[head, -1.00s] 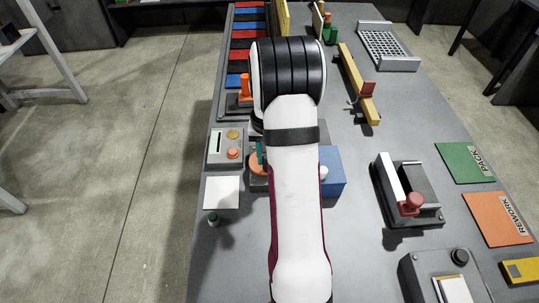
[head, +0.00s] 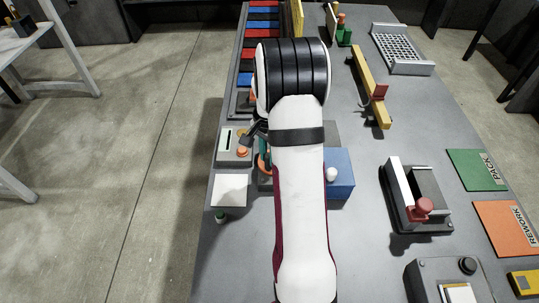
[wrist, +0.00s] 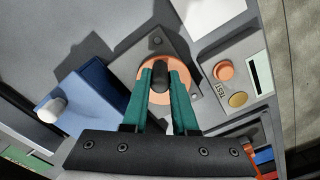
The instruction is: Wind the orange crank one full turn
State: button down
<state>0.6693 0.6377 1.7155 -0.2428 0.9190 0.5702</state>
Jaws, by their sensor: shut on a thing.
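The orange crank (wrist: 160,96) is a round orange disc with a dark upright knob (wrist: 158,70), on a grey square plate. In the wrist view my gripper (wrist: 162,76) has its two green fingers on either side of the knob, shut on it. In the head view my white arm covers most of the crank; only a sliver of its orange edge (head: 264,170) shows, with a green finger (head: 263,148) above it. The crank's far side is hidden there.
A blue box with a white knob (head: 340,188) stands just right of the crank. A grey panel with a small display and an orange button (head: 242,152) is close on the left. A white square (head: 229,190) lies in front of that panel. A red-knobbed fixture (head: 421,205) is farther right.

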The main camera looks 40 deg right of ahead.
dwell(0.4)
jog(key=c, duration=0.7)
grip_release()
notch_tip(320, 180, up, 16)
jog(key=shift+f, duration=0.1)
